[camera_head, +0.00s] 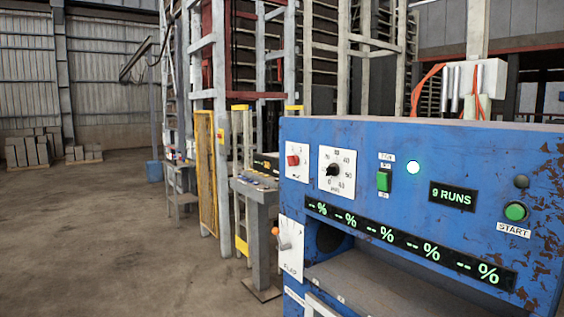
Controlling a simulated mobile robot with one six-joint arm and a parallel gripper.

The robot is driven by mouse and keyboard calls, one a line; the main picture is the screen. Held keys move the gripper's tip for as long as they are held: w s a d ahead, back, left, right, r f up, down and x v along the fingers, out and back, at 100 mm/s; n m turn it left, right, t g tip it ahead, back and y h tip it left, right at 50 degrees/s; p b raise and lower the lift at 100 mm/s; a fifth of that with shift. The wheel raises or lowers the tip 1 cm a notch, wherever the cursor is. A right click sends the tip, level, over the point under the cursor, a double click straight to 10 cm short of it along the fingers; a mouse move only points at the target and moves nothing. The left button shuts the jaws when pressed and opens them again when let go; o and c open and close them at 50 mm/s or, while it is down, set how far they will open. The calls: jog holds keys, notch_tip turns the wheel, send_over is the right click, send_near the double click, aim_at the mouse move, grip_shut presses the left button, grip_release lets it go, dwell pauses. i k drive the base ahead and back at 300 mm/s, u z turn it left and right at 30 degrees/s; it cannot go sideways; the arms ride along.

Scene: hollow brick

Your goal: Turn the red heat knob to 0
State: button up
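The red knob (293,160) sits on a small white plate at the upper left of the front of the blue machine (450,150). The marks on its plate are too small to read, so I cannot tell its setting. My gripper is not in view, and nothing is touching the knob.
Right of the red knob are a black dial (333,170), a green switch (383,181), a lit lamp (413,167) and a green start button (515,212). A lever with an orange ball (276,231) sticks out below left. Open floor (110,240) lies left.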

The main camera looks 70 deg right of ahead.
aim_at(293, 160)
jog(key=u, duration=0.05)
jog(key=i, duration=1)
jog(key=z, duration=0.05)
